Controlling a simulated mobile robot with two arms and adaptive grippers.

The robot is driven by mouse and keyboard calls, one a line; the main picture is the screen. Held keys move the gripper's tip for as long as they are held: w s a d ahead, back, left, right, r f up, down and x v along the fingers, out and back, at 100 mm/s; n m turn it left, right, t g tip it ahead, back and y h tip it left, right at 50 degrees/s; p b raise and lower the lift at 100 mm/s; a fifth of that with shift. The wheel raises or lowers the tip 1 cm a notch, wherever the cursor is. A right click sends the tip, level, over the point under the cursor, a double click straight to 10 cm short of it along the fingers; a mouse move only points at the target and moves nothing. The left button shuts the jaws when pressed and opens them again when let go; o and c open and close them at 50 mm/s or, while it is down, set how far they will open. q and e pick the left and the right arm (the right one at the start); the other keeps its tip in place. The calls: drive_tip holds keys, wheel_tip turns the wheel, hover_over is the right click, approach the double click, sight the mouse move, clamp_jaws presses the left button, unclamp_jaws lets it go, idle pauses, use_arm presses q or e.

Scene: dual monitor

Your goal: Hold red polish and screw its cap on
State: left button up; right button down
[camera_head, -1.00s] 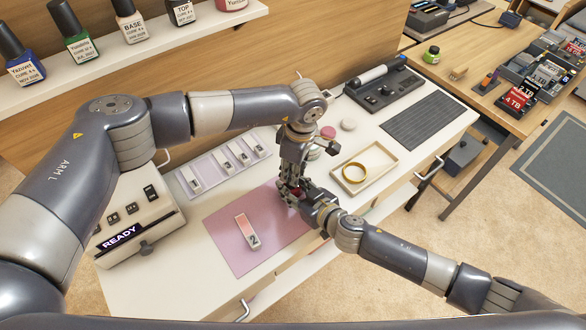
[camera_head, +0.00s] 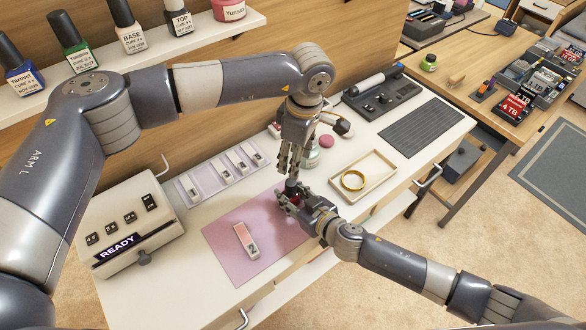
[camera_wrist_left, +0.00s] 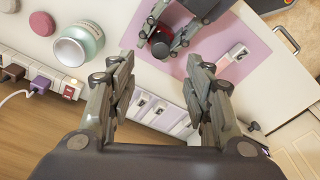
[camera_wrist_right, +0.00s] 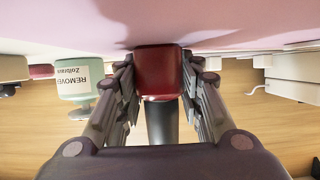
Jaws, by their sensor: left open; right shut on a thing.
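The red polish bottle (camera_wrist_right: 158,72) is upright in my right gripper (camera_head: 287,201), low over the pink mat (camera_head: 253,238). The right fingers are shut on its sides. Its black cap (camera_wrist_right: 161,122) stands in line on the neck in the right wrist view; how tight it sits I cannot tell. The cap also shows from above in the left wrist view (camera_wrist_left: 160,38). My left gripper (camera_head: 286,166) points down above the cap, open and empty, with its fingers apart from it. The right fingers hide most of the bottle in the head view.
A swatch stick marked 2 (camera_head: 246,241) lies on the mat. A remover jar (camera_wrist_left: 78,46) stands close beside the grippers. A shallow tray with a gold ring (camera_head: 353,180), a swatch rack (camera_head: 190,187) and a READY device (camera_head: 128,225) surround the mat.

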use_arm(q)
drive_tip(key=shift+s+d+r, duration=0.1)
drive_tip(key=shift+d+r, duration=0.05)
drive_tip(key=shift+r, duration=1.25)
use_arm(e)
drive_tip(key=c, duration=1)
unclamp_jaws()
drive_tip(key=v, duration=1.2)
drive_tip(key=shift+f, duration=0.15)
use_arm(q)
drive_tip(key=shift+r, duration=0.1)
